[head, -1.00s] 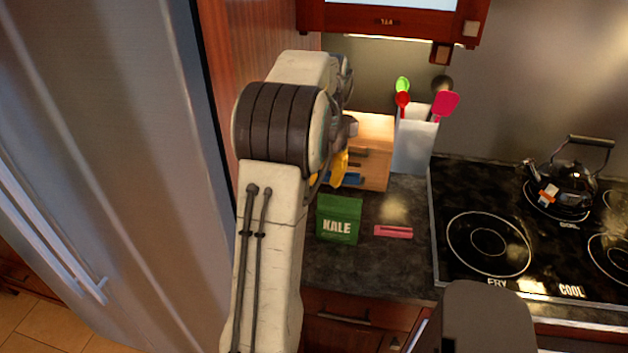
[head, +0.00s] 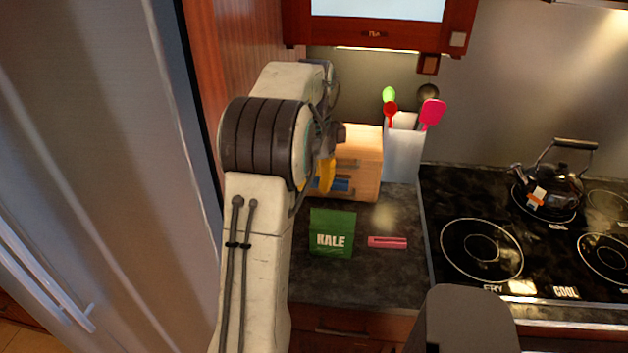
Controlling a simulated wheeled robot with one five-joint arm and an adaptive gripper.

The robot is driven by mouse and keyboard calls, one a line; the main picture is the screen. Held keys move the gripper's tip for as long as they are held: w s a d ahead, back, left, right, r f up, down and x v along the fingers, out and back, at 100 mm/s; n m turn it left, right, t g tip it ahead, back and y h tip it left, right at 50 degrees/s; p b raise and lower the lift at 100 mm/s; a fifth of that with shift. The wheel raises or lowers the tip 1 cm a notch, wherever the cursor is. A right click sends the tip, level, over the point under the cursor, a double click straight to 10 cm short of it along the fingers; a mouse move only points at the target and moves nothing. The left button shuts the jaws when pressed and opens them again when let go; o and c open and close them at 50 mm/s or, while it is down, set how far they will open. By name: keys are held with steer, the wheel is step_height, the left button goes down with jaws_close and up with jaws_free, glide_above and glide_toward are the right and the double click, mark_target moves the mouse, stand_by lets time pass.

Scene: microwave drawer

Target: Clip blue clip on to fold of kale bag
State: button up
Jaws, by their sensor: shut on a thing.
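The kale bag (head: 333,245) is a green pack with white "KALE" lettering. It lies on the dark counter, and I cannot make out its fold clearly. My gripper (head: 327,176), with a yellow finger showing, is mostly hidden behind my own arm. It is shut on the blue clip (head: 341,185), a small blue strip seen beside the yellow finger, in front of the wooden box and beyond the bag. How the clip sits in the fingers is hidden.
A pink clip (head: 388,242) lies right of the bag. Behind stand a wooden box (head: 369,155) and a white utensil holder (head: 403,155). The stove with a kettle (head: 550,190) is to the right, the fridge (head: 90,130) to the left. The front counter is clear.

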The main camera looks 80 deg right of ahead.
steer(key=b, duration=0.4)
glide_above(314, 220)
steer(key=shift+f, duration=3.2)
steer(key=shift+f+b, duration=0.8)
steer(key=shift+f, duration=0.8)
stand_by(1.5)
stand_by(0.3)
steer(key=o, duration=1.4)
steer(key=shift+c, duration=0.2)
